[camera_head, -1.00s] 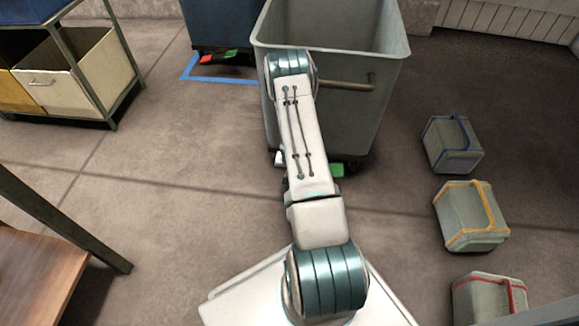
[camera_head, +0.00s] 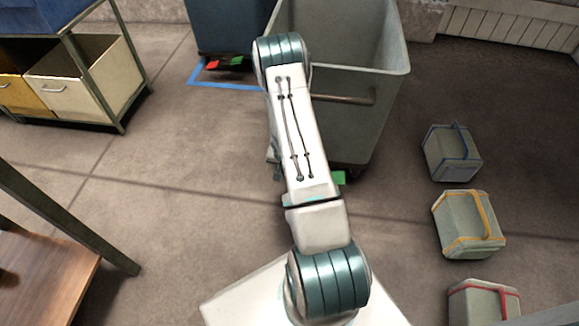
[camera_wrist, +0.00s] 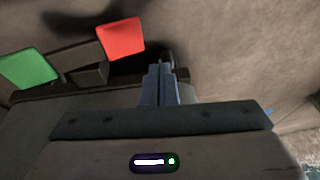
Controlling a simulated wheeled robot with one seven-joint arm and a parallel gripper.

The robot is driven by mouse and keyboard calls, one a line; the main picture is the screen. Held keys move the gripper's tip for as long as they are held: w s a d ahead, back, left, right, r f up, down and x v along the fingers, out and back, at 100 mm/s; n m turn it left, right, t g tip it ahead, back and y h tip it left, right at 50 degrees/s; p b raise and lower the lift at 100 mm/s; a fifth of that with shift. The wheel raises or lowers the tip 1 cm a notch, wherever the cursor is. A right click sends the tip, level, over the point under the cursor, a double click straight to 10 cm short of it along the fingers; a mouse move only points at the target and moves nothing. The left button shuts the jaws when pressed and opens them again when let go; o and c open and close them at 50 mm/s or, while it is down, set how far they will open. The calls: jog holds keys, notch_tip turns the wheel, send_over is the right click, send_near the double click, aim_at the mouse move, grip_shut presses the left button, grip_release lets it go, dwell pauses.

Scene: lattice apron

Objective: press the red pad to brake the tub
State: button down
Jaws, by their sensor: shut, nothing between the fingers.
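The grey tub (camera_head: 385,90) stands ahead of me in the head view, partly covered by my arm. A green pad (camera_head: 339,177) shows at its foot; the red pad there is hidden behind my arm. In the wrist view the red pad (camera_wrist: 121,38) and the green pad (camera_wrist: 29,67) sit side by side on dark mounts. My gripper (camera_wrist: 160,70) is shut and empty. Its fingertips appear just right of and below the red pad in the picture, seemingly apart from it. The gripper is hidden in the head view.
A blue tub (camera_head: 225,25) with its own red and green pads stands behind left, by blue floor tape (camera_head: 200,82). A shelf with bins (camera_head: 92,78) is left, a wooden table (camera_head: 45,275) front left. Three caddies (camera_head: 452,152) line the right. Floor between is clear.

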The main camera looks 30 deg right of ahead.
jog(key=shift+a+r+p, duration=0.2)
jog(key=shift+a+r, duration=0.3)
jog(key=shift+r, duration=0.35)
jog(key=shift+a+r+p, duration=0.2)
jog(key=shift+a+r, duration=0.25)
jog(key=shift+r, duration=0.35)
jog(key=shift+w, duration=0.1)
jog(key=s+a+r+n+p, duration=0.15)
jog(key=r+p, duration=0.35)
jog(key=r, duration=0.9)
jog(key=s+a+r+n+p, duration=0.1)
jog(key=a+r+p, duration=0.3)
jog(key=r, duration=0.9)
jog(key=s+a+r+n+p, duration=0.15)
jog(key=r+p, duration=0.55)
jog(key=r, duration=0.7)
jog(key=s+a+r+n+p, duration=0.1)
jog(key=s+a+r+p, duration=0.2)
jog(key=r, duration=0.7)
jog(key=s+a+r+n+y+p, duration=0.1)
jog(key=s+a+r+p, duration=0.2)
jog(key=s+r+p, duration=0.5)
jog(key=s+a+r+n+p, duration=0.1)
jog(key=s+a+r+p, duration=0.3)
jog(key=s+r, duration=0.5)
notch_tip(320, 180, up, 5)
jog(key=shift+r+n+g+p, duration=0.15)
jog(key=shift+n+g+p, duration=0.15)
jog(key=shift+p, duration=0.4)
